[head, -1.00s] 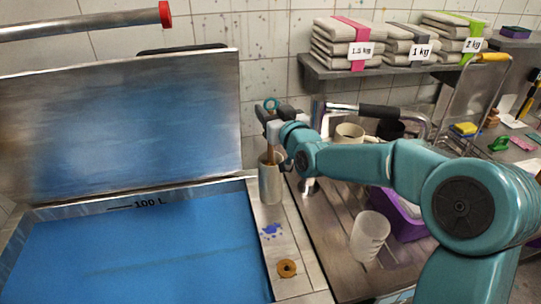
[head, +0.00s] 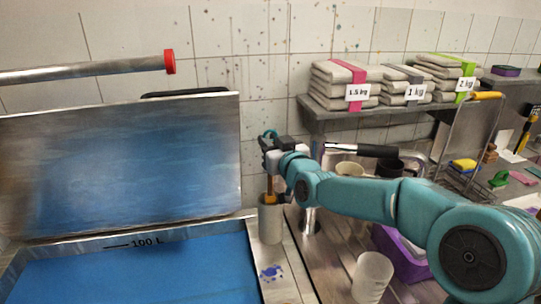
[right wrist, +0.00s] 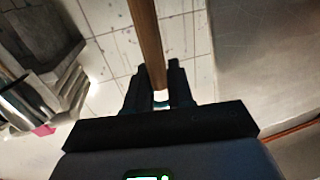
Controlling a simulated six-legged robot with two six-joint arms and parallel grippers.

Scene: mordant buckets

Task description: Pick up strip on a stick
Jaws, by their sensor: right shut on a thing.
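My right gripper (head: 272,170) is shut on the brown wooden stick (head: 270,184) above a grey metal cylinder holder (head: 270,222). The stick hangs upright below the fingers. An orange-yellow piece, seemingly the strip (head: 270,198), shows on it at the holder's mouth; anything lower is hidden inside. In the right wrist view the stick (right wrist: 147,38) runs between the dark fingers (right wrist: 160,92). My left gripper is not in view.
The open vat of blue liquid (head: 140,275) is left of the holder, its metal lid (head: 120,165) raised behind. A translucent beaker (head: 372,277) and purple tub (head: 405,258) stand right. A shelf (head: 350,113) with folded cloth stacks is behind.

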